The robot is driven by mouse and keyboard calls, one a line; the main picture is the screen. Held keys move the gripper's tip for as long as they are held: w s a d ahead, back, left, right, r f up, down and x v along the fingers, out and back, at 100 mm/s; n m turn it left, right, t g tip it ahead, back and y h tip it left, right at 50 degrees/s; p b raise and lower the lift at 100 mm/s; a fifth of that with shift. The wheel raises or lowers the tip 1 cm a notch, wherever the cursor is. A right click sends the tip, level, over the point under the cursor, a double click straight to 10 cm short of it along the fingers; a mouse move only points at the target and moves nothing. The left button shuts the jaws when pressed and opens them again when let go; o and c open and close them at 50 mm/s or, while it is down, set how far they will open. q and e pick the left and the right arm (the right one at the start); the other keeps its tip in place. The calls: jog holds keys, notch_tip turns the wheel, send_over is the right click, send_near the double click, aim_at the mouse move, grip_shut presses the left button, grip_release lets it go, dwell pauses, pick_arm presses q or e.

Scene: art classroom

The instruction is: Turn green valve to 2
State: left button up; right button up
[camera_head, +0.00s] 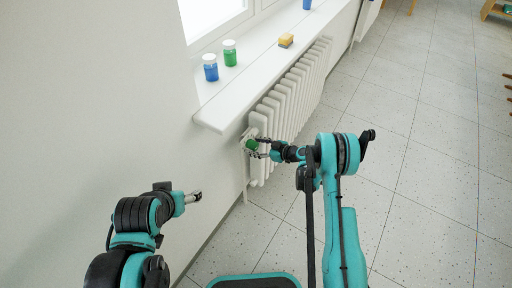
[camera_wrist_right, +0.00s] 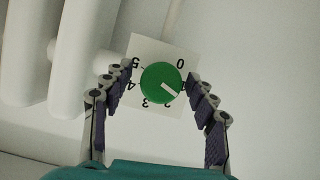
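The green valve (camera_head: 252,145) is a round knob at the near end of the white radiator under the window sill. In the right wrist view the green valve (camera_wrist_right: 158,76) sits on a white square dial plate (camera_wrist_right: 150,48) numbered 0 to 5. Its white mark points to the lower right, between 1 and 2. My right gripper (camera_wrist_right: 159,80) has its fingers spread on either side of the knob; the left finger shows a gap, the right fingertip is very close to the knob's edge. The right gripper (camera_head: 258,147) hides part of it in the head view. My left gripper (camera_head: 194,197) is by the wall, empty.
The radiator (camera_head: 290,100) extends away behind the valve, below the sill (camera_head: 236,100). The tiled floor (camera_head: 420,150) to the right is clear.

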jog(key=c, duration=1)
jog(key=m+g+y, duration=0.1)
jog(key=m+g, duration=0.1)
jog(key=m, duration=0.1)
jog(key=shift+m+y, duration=0.4)
jog(key=shift+c, duration=0.2)
jog(key=o, duration=1.2)
jog(key=shift+c, duration=0.2)
jog(key=v, duration=1.2)
jog(key=shift+w, duration=0.1)
